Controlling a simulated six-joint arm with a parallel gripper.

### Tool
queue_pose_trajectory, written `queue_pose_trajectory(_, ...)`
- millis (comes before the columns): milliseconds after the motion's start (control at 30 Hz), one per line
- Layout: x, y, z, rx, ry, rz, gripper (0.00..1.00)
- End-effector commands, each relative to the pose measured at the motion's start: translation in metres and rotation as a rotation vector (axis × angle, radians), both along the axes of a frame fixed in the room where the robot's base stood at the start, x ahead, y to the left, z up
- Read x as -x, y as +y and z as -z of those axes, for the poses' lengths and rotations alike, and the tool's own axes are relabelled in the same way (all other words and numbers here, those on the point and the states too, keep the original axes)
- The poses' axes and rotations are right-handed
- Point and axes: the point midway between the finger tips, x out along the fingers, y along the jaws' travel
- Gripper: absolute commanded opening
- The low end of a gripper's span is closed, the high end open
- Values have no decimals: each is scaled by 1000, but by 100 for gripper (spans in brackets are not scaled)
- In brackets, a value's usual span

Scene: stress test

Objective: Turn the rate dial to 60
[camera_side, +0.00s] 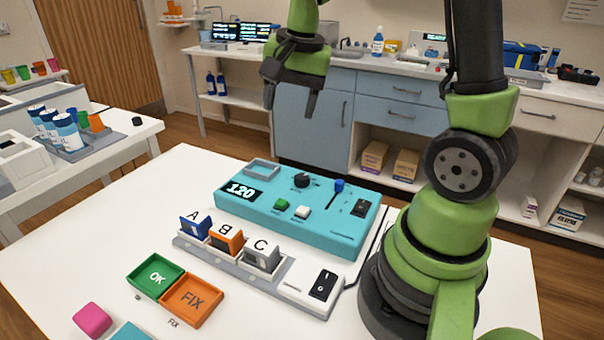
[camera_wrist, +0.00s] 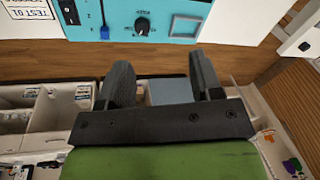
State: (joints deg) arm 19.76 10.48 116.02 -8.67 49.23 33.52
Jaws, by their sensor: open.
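The rate dial is a black round knob (camera_side: 301,180) on the top of a teal control box (camera_side: 335,235). A display (camera_side: 241,191) to the left of the knob reads 120. The knob also shows in the wrist view (camera_wrist: 142,26), near the top, with a light mark on it. My gripper (camera_side: 290,105) is open and empty, raised well above and behind the box. In the wrist view my two fingers (camera_wrist: 162,82) are apart with nothing between them, and the knob lies beyond their tips. The knob's scale is too small to read.
The box also carries a green button (camera_side: 281,204), a white button (camera_side: 302,212), a blue slider (camera_side: 339,185) and a black switch (camera_side: 361,208). In front stand blocks marked A, B, C (camera_side: 227,238), a white switch unit (camera_side: 310,289), and green and orange trays (camera_side: 192,300).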

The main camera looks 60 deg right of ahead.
Motion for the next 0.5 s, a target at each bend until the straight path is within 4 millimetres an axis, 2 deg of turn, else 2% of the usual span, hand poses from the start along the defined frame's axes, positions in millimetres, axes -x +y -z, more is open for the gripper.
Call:
queue_pose_trajectory(33,-6,-15,19,-15,49,74,59)
queue_pose_trajectory(200,-13,-50,65,-44,148,269,59)
queue_pose_trajectory(333,-14,-63,85,-54,186,344,59)
queue_pose_trajectory(500,-13,-67,100,-57,201,368,59)
